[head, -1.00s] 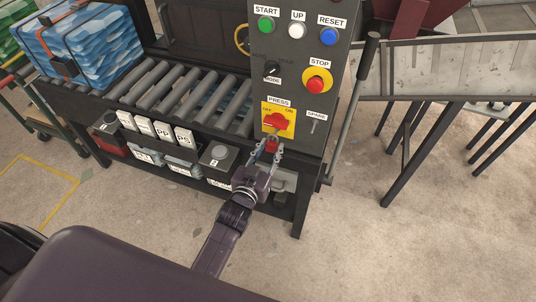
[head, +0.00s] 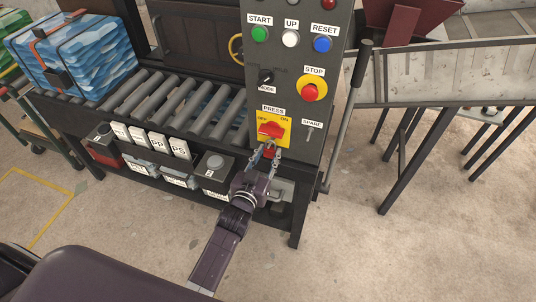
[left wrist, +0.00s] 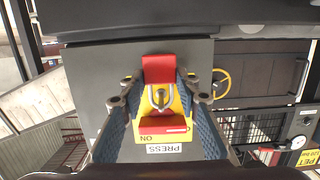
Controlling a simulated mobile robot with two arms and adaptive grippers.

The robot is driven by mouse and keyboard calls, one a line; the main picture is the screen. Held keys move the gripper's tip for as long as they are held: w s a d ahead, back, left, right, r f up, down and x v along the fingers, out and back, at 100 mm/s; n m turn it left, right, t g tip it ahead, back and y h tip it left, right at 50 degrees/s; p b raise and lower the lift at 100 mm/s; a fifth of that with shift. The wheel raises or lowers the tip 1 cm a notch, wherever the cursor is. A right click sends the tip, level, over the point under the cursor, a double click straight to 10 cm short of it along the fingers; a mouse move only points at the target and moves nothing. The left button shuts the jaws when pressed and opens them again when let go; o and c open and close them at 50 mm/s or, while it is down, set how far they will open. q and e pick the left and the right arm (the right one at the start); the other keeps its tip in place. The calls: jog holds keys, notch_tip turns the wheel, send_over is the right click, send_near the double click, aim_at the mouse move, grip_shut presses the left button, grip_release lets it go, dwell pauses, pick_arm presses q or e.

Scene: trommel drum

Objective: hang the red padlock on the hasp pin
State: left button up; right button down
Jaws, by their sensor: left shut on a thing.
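The red padlock (left wrist: 159,68) is between the two fingers of my left gripper (left wrist: 160,84), which is shut on it. Its grey shackle (left wrist: 160,99) points toward the red switch handle (left wrist: 162,123) and overlaps the yellow switch plate (left wrist: 181,104). Something like the hasp pin appears inside the shackle loop, but I cannot tell whether the shackle is around it or in front of it. In the head view my left gripper (head: 264,158) holds the padlock (head: 269,154) just below the PRESS switch (head: 271,129). My right gripper is not in view.
The grey control panel (head: 291,109) carries START, UP, RESET and STOP buttons above the switch. A small SPARE peg (head: 308,135) is to the right. A lever (head: 352,98) stands beside the panel. A roller conveyor (head: 180,100) and labelled boxes (head: 157,142) lie left.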

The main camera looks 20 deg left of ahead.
pick_arm(q)
jog(key=o, duration=1.3)
jog(key=shift+s, duration=0.1)
jog(key=s, duration=0.4)
jog(key=s+r, duration=0.1)
jog(key=s, duration=0.6)
jog(key=shift+s+a+r, duration=0.15)
jog(key=shift+s+r, duration=0.2)
jog(key=shift+r, duration=0.05)
jog(key=s+d+f+m+g, duration=0.1)
jog(key=s+f+g, duration=0.4)
jog(key=f, duration=1)
jog(key=s+d+f+g, duration=0.15)
jog(key=s+f, duration=0.55)
jog(key=f, duration=0.8)
jog(key=s+a+f+g, duration=0.3)
jog(key=s+f, duration=0.3)
jog(key=s, duration=0.3)
jog(key=s+a+f+g, duration=0.2)
jog(key=s+f, duration=0.4)
jog(key=s, duration=0.4)
jog(key=s+a+f+m+g, duration=0.1)
jog(key=s+a+f+g, duration=0.2)
jog(key=s+f, duration=0.3)
jog(key=shift+s+a+f+g+y, duration=0.1)
jog(key=shift+s+a+g+y, duration=0.1)
jog(key=shift+s, duration=0.7)
jog(key=shift+s+a+f+g+y, duration=0.1)
jog(key=shift+s+g, duration=0.05)
jog(key=shift+s, duration=0.7)
